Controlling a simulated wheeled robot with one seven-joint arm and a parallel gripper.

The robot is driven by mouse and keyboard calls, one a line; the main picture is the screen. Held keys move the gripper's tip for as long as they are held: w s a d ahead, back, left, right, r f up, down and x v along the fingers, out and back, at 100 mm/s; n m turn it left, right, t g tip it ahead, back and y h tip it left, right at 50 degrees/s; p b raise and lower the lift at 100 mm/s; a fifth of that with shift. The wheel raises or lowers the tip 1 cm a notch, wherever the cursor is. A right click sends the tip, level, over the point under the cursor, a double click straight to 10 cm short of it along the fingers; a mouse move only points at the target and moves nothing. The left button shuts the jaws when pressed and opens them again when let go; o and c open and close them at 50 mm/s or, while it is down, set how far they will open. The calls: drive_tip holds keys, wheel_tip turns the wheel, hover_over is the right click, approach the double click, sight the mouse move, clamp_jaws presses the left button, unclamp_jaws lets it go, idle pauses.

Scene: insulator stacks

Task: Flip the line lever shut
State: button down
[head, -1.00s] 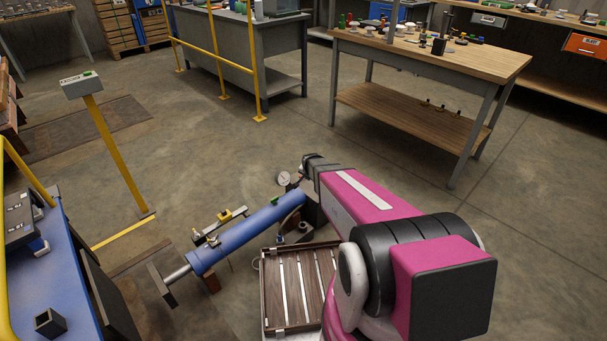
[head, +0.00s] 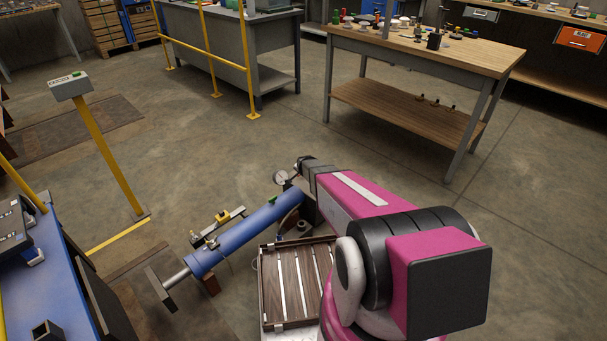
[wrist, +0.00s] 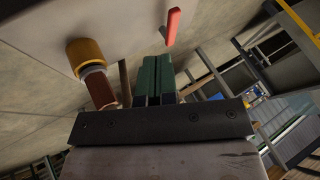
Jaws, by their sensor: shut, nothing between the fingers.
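A red lever-like piece (wrist: 173,27) stands just beyond the fingertips in the wrist view, and I take it for the line lever. My gripper (wrist: 157,62) has its green fingers closed together, with nothing between them. The fingers point toward the red piece; I cannot tell whether they touch it. In the head view my arm reaches toward the far end of a blue cylinder (head: 240,237), near a round gauge (head: 280,177). The fingers and the red piece cannot be made out there. A yellow fitting (head: 222,216) sits on a bar beside the cylinder.
A yellow-capped, red-brown cylindrical fitting (wrist: 88,62) is left of the fingers in the wrist view. A slatted wooden tray (head: 263,295) lies beside the blue cylinder. A workbench (head: 440,55) stands behind, with open floor before it.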

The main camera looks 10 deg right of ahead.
drive_tip(key=x, duration=0.8)
drive_tip(key=shift+w+a, duration=0.3)
drive_tip(key=shift+a, duration=0.25)
idle(0.6)
drive_tip(key=shift+w+a, duration=0.75)
idle(0.4)
